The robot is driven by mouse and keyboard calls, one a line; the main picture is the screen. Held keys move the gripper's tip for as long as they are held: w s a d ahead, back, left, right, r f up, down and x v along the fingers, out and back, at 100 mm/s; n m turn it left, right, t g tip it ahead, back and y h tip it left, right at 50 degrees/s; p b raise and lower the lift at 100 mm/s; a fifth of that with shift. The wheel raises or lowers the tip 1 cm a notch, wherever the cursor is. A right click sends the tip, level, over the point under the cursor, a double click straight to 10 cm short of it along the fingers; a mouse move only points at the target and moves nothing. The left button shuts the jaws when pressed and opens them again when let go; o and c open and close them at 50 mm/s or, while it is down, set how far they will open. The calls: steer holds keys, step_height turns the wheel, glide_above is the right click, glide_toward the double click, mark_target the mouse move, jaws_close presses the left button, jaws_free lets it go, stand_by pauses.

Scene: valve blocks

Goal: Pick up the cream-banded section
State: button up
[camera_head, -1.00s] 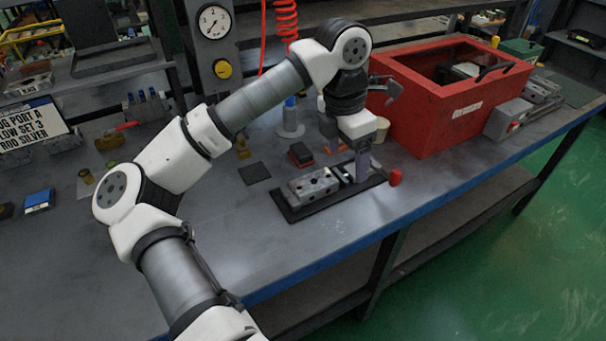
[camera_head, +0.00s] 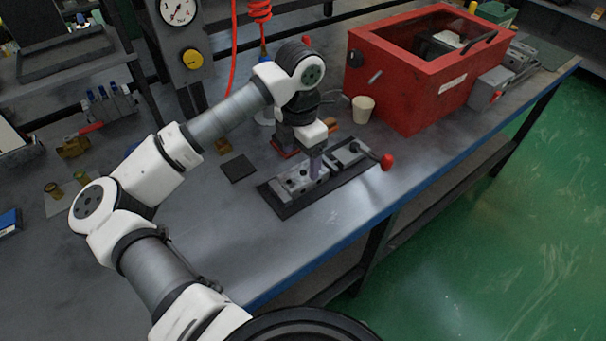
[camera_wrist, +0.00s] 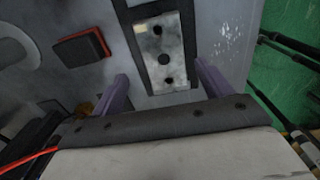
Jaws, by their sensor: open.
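A grey metal section with dark holes (camera_head: 296,184) lies on a black base (camera_head: 287,209) on the bench. A second grey section (camera_head: 347,153) lies farther right on the same base, with a red knob (camera_head: 386,162) at its end. My gripper (camera_head: 317,172) points down over the base near the right end of the left section. In the wrist view, my open gripper (camera_wrist: 163,88) has its fingers apart, with a pale, holed section (camera_wrist: 162,48) ahead between them. Nothing is held.
A red open box (camera_head: 420,80) stands behind right, with a cream cup (camera_head: 363,108) beside it. A red-and-black block (camera_head: 284,143) sits close behind the base, and a dark square pad (camera_head: 238,168) lies left. The bench front is clear.

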mark_target(303, 173)
steer(key=shift+s+d+f+p, duration=0.15)
steer(key=shift+f+p, duration=0.35)
steer(key=shift+f, duration=0.95)
steer(key=shift+d+f+p, duration=0.15)
steer(key=shift+f+p, duration=0.35)
steer(key=shift+f, duration=0.9)
steer(key=c, duration=1.4)
